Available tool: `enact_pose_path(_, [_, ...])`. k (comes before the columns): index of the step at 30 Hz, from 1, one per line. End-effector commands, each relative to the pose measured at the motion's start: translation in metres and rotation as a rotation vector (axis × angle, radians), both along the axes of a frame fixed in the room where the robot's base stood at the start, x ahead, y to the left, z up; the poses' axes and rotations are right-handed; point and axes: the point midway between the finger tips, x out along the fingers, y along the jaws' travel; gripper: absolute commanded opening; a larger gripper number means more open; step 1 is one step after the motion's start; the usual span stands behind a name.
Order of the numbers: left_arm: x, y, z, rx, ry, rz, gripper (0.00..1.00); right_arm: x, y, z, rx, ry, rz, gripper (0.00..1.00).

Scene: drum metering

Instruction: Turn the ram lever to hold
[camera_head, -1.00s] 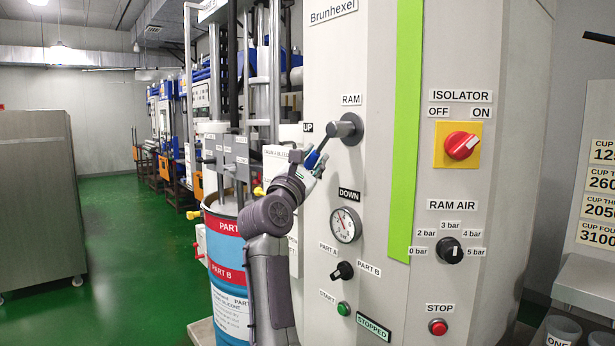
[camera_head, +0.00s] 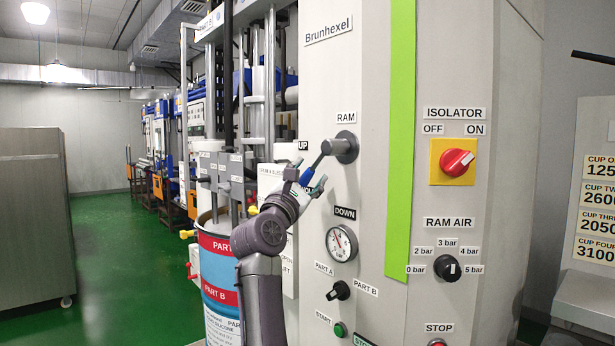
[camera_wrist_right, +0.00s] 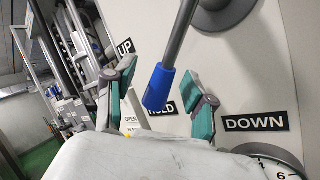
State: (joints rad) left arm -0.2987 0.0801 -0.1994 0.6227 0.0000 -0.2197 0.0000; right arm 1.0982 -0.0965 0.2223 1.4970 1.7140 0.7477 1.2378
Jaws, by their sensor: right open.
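The ram lever (camera_head: 330,158) sticks out from its round grey hub below the RAM label and points down and left, between the UP (camera_head: 303,146) and DOWN (camera_head: 345,213) labels. Its blue grip (camera_wrist_right: 158,88) shows in the right wrist view in front of the HOLD label (camera_wrist_right: 163,108), which it partly covers. My right gripper (camera_wrist_right: 163,90) is open, with one teal-padded finger on each side of the blue grip and visible gaps. In the head view the right gripper (camera_head: 306,178) surrounds the lever's end. My left gripper is not in view.
A pressure gauge (camera_head: 341,244) and a black part selector (camera_head: 338,291) sit below the lever on the white cabinet. The red isolator knob (camera_head: 457,162) and ram air knob (camera_head: 447,268) are to the right. A blue and red drum (camera_head: 217,270) stands left of my arm.

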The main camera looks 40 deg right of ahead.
Motion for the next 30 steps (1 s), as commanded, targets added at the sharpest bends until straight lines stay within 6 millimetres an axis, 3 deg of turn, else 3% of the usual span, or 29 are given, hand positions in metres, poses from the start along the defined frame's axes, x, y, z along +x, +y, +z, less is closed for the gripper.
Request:
enact_pose_path(5, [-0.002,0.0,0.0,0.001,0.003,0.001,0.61,-0.004,0.009,-0.005,0.0,0.001,0.002,0.55])
enact_pose_path(18, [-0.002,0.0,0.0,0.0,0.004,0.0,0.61,-0.032,0.058,-0.029,0.0,0.001,0.002,0.55])
enact_pose_path(30, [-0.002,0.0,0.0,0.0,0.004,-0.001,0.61,-0.034,0.06,-0.03,0.0,0.0,0.0,0.55])
